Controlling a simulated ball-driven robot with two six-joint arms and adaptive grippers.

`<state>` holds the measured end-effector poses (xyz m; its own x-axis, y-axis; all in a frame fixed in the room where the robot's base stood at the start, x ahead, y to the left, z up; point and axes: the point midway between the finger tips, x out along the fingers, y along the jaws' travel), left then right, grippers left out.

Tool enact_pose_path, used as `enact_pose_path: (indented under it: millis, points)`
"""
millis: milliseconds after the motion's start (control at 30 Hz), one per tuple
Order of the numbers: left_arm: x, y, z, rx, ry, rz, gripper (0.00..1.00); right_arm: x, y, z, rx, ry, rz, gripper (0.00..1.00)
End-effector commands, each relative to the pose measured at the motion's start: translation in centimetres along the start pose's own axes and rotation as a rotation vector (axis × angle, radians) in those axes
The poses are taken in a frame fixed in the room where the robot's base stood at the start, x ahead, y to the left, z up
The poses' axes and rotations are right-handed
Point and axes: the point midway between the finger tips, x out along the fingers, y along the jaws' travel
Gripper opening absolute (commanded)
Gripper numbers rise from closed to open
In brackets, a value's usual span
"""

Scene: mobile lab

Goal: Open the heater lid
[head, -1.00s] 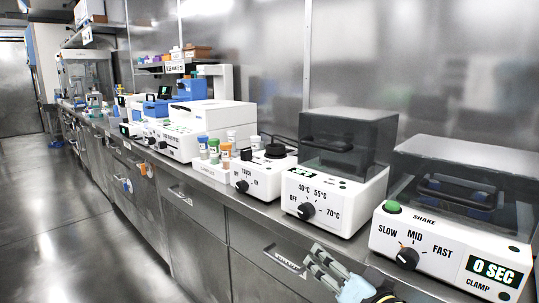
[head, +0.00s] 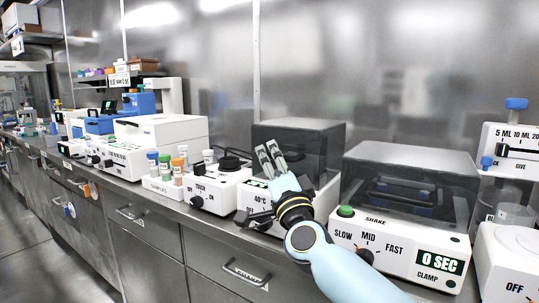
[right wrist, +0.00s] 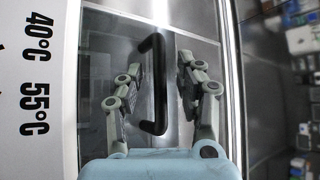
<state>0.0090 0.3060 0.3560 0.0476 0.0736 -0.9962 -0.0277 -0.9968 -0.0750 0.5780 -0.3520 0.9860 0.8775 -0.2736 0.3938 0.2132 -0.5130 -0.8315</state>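The heater (head: 246,198) is a white box with a 40°C label, standing on the bench in the head view. Its dark see-through lid (head: 318,142) is down. My right gripper (head: 268,151) is in front of the lid and hides part of it and the heater's dial. In the right wrist view the black lid handle (right wrist: 158,110) shows between the two spread fingers of the gripper (right wrist: 164,68). The fingers stand on either side of the handle with gaps. Whether they reach its depth is unclear. My left gripper is out of view.
A shaker (head: 400,240) with a dark lid and green button stands close on the right. A vortex device (head: 215,188) and a rack of capped tubes (head: 170,188) stand on the left. A steel wall rises behind the bench.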

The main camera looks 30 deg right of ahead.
Motion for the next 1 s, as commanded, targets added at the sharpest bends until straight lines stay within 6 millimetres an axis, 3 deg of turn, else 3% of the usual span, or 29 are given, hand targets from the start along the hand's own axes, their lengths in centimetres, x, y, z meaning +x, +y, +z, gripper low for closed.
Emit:
enact_pose_path:
  millis: [133,433,700,1000]
  points:
    - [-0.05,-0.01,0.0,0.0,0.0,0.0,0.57,1.2,0.04,0.04,-0.001,-0.001,0.001,0.36]
    - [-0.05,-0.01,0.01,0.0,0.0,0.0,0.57,1.41,0.06,0.05,-0.001,-0.002,0.001,0.36]
    - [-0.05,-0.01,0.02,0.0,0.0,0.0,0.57,1.39,0.07,0.05,-0.001,-0.002,0.001,0.01]
    - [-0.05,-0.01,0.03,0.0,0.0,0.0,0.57,1.34,0.14,0.07,-0.002,-0.002,0.003,0.0]
